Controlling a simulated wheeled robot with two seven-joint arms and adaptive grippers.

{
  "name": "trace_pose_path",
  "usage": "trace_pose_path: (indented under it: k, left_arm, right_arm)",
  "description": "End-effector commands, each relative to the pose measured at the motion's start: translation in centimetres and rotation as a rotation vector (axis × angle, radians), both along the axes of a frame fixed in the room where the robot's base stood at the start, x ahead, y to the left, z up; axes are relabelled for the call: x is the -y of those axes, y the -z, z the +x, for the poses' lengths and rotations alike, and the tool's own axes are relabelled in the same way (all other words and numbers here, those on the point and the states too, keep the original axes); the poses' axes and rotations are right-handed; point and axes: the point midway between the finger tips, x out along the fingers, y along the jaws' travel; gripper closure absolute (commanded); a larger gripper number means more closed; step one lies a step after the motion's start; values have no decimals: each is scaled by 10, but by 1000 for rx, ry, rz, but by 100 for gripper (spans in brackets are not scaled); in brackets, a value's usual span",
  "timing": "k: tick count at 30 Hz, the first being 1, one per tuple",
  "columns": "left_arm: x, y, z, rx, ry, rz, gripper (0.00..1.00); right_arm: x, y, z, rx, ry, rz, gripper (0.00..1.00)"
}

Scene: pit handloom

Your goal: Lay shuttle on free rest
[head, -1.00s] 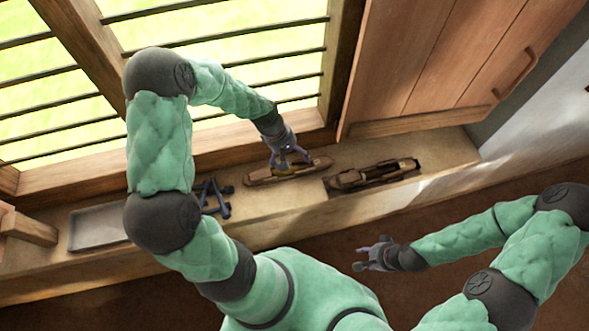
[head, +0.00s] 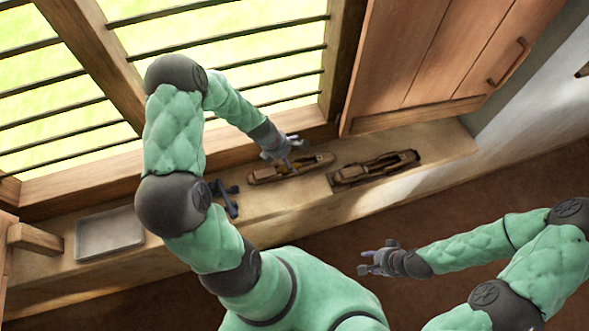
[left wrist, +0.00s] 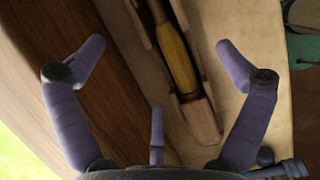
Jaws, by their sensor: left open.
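A wooden shuttle (head: 320,163) with a yellow bobbin lies on the ledge below the window. In the left wrist view the shuttle (left wrist: 200,118) lies beneath and between the spread fingers, touching none that I can see. My left gripper (head: 287,150) is open and empty, at the window side of the shuttle; it also shows in the left wrist view (left wrist: 160,80). A dark blue bracket-like stand (head: 226,200), perhaps a rest, is on the ledge to the left, partly hidden by my left arm. My right gripper (head: 374,262) is open and empty, away from the ledge.
A dark recess with brown wooden shuttle-like pieces (head: 375,168) lies right of the shuttle. A shallow grey tray (head: 110,232) sits at the ledge's left. A wooden cabinet (head: 435,55) stands at the back right. The barred window (head: 60,90) borders the ledge. Bare ledge (head: 285,205) lies in front.

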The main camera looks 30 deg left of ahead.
Motion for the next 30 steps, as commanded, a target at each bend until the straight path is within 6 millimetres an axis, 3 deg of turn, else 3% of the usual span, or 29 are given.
trace_pose_path:
  k: [7, 15, 23, 30]
  left_arm:
    - [6, 16, 7, 0, 3, 0, 0]
    - [17, 48, 19, -1, 2, 1, 0]
    - [17, 49, 21, 0, 2, 1, 0]
    - [17, 49, 21, 0, 2, 1, 66]
  right_arm:
    - [0, 8, 0, 0, 0, 0, 60]
    - [0, 24, 0, 0, 0, 0, 60]
    - [0, 23, 0, 0, 0, 0, 60]
    - [0, 23, 0, 0, 0, 0, 60]
